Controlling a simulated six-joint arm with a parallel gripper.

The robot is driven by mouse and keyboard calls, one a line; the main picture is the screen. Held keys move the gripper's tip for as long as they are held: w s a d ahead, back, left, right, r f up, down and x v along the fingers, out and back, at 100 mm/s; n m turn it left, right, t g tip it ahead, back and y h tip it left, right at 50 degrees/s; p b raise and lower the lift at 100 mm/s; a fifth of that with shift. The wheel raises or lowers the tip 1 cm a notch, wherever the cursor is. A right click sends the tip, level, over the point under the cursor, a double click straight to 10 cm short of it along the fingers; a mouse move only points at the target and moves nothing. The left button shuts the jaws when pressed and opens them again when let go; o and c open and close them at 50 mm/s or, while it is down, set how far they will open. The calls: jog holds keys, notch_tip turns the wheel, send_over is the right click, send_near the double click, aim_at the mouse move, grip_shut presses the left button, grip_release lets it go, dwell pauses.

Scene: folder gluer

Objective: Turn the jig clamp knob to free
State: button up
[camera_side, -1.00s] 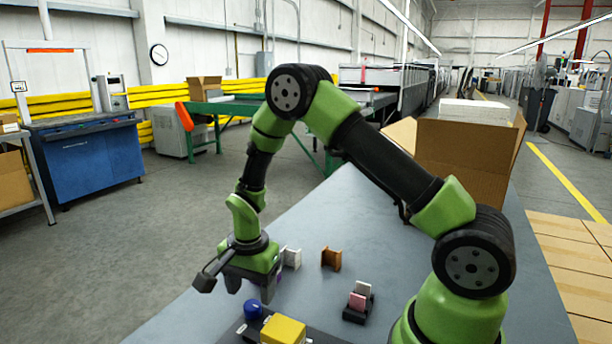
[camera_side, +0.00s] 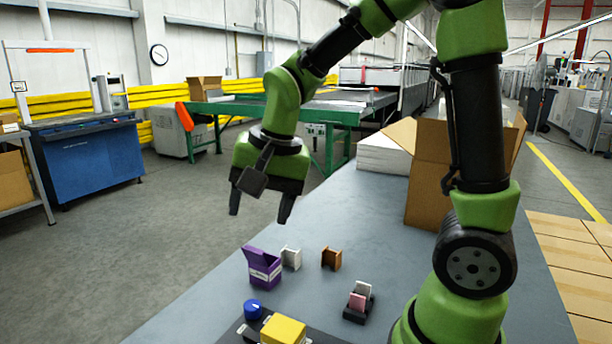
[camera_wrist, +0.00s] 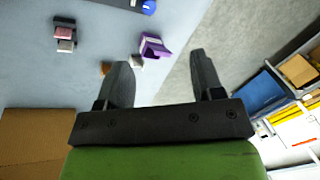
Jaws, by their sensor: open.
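The blue knob (camera_side: 253,309) stands on a dark jig base (camera_side: 232,334) at the front of the table, beside a yellow block (camera_side: 283,330). In the wrist view the knob (camera_wrist: 149,6) is cut by the top edge. Its setting cannot be read. My gripper (camera_side: 260,212) is high above the table, well above and behind the knob, with its fingers spread and nothing between them. In the wrist view its two fingers (camera_wrist: 158,78) are wide apart.
A purple open carton (camera_side: 264,268), a white holder (camera_side: 291,258) and a brown holder (camera_side: 331,259) stand behind the knob. A black stand with pink and white blocks (camera_side: 358,302) is to the right. A cardboard box (camera_side: 428,195) and white stack (camera_side: 382,156) stand farther back.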

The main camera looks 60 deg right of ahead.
jog(key=s+a+r+n+t, duration=0.2)
jog(key=s+r+n, duration=0.2)
jog(key=s+r, duration=0.2)
jog(key=shift+s+n+t+y, duration=0.3)
jog(key=shift+s+n+y, duration=0.1)
jog(key=shift+s, duration=0.8)
jog(key=shift+r, duration=0.1)
jog(key=shift+s+a+r+n+t+y, duration=0.15)
jog(key=shift+s+n+t, duration=0.1)
jog(key=shift+s+n, duration=0.35)
jog(key=shift+s+a+r+n+t+y, duration=0.1)
jog(key=shift+s+a+n+t, duration=0.15)
jog(key=shift+s, duration=0.6)
jog(key=shift+s+a+r+n+t+y, duration=0.1)
jog(key=shift+s+n+t, duration=0.1)
jog(key=shift+s+n, duration=0.4)
